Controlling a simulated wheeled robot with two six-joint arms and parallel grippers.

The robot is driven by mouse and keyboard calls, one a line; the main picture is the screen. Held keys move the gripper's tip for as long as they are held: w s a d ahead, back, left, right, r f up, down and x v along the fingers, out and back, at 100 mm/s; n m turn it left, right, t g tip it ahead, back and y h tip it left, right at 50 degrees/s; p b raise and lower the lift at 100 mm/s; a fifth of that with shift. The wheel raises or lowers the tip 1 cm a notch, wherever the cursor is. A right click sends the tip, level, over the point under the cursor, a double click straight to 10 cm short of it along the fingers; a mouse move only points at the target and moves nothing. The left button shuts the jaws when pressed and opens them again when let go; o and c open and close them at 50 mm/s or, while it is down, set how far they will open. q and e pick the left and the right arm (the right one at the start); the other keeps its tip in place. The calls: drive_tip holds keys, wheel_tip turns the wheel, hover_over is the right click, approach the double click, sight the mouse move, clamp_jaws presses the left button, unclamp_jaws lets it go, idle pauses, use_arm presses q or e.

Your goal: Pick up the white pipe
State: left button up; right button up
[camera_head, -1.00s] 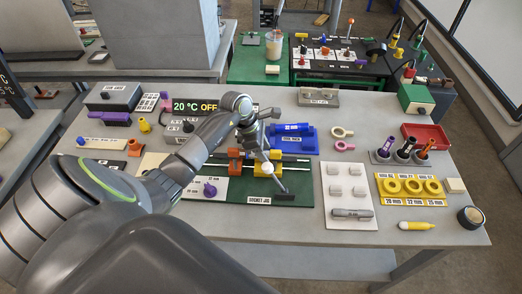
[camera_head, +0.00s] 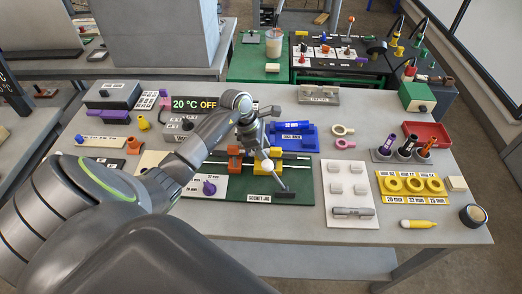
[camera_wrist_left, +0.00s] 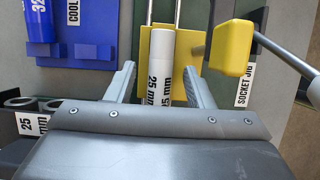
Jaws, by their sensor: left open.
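The white pipe (camera_wrist_left: 161,62), marked 25 mm, shows in the left wrist view in front of a yellow block. In the head view only a small white end of the pipe (camera_head: 267,166) shows below my gripper, at the socket jig. My left gripper (camera_wrist_left: 162,82) is open, with one finger on each side of the pipe; I cannot tell whether either touches it. In the head view my left gripper (camera_head: 261,152) is over the jig, and the arm and wrist hide part of it. My right gripper is in neither view.
The green socket jig (camera_head: 240,195) has yellow and orange blocks and a lever with a black handle (camera_head: 285,195). A blue cooling rack (camera_head: 306,142) stands close behind it. A white tray with grey pads (camera_head: 347,170) lies to the right.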

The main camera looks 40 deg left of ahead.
use_arm(q)
clamp_jaws()
